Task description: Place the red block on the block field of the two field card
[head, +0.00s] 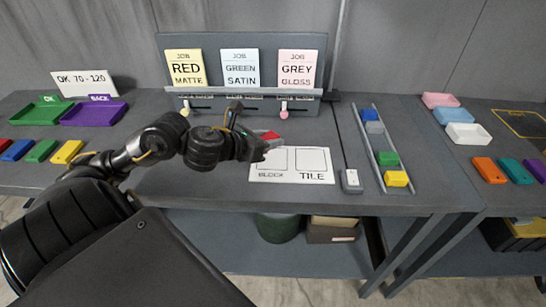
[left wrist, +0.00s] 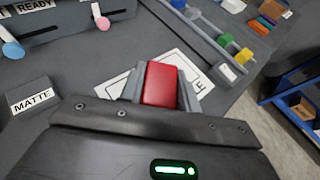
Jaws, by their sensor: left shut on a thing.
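The red block (left wrist: 161,84) is held between the fingers of my left gripper (left wrist: 160,92). In the head view the left gripper (head: 268,145) is over the upper left part of the two field card, and a bit of the red block (head: 269,135) shows beside the fingers. The white two field card (head: 309,178) lies on the table with a BLOCK field (head: 271,164) on the left and a TILE field (head: 313,160) on the right. The gripper partly hides the BLOCK field. I cannot tell whether the block touches the card. My right gripper is not in view.
A job board (head: 239,105) with RED MATTE, GREEN SATIN and GREY GLOSS cards stands behind. A rail (head: 370,150) with several blocks is on the right. Green (head: 37,113) and purple (head: 92,113) trays are on the left. A MATTE label block (left wrist: 32,97) shows in the left wrist view.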

